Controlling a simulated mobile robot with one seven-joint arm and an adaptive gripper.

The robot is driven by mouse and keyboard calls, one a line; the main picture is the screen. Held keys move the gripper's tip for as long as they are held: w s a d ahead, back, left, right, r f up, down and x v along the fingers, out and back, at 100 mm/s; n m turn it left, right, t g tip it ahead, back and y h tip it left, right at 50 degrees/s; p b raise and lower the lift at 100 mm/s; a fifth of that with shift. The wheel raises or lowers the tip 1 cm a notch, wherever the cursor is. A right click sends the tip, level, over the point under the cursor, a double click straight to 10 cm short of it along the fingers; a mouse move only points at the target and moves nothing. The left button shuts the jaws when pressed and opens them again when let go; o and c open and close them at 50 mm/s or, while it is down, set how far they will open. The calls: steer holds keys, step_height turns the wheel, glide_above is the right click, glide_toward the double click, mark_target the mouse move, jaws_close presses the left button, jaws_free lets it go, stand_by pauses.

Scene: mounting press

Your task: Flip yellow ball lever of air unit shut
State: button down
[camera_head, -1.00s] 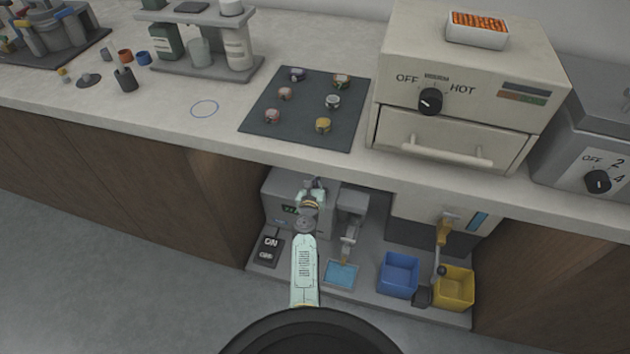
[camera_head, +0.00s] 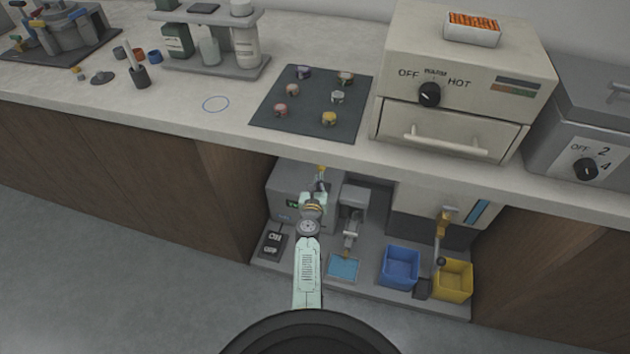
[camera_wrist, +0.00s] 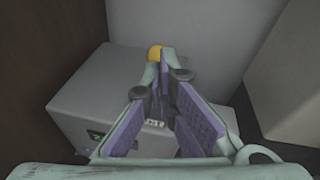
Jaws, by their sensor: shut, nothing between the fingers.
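The air unit (camera_head: 287,180) is a grey box with a small green display, in the recess under the counter. It also shows in the wrist view (camera_wrist: 85,105). Its yellow ball (camera_head: 320,168) shows just past my gripper's tips at the box's rear top; in the wrist view the ball (camera_wrist: 154,51) is right beyond the fingertips. The lever's stem is hidden behind the fingers. My gripper (camera_head: 321,182) is shut and empty, reaching over the unit. Its fingers (camera_wrist: 160,72) fill the middle of the wrist view. I cannot tell whether they touch the ball.
Right of the unit are a small grey stand (camera_head: 352,205) over a blue pad (camera_head: 344,267), a blue bin (camera_head: 400,267), a yellow bin (camera_head: 453,280) and a brass-coloured handle (camera_head: 442,224). An ON/OFF switch (camera_head: 272,243) sits at left. The counter edge (camera_head: 330,153) overhangs the recess.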

steer(key=s+r+p, duration=0.3)
steer(key=s+r, duration=0.1)
steer(key=r, duration=0.3)
steer(key=shift+s+r, duration=0.35)
steer(key=shift+a, duration=0.15)
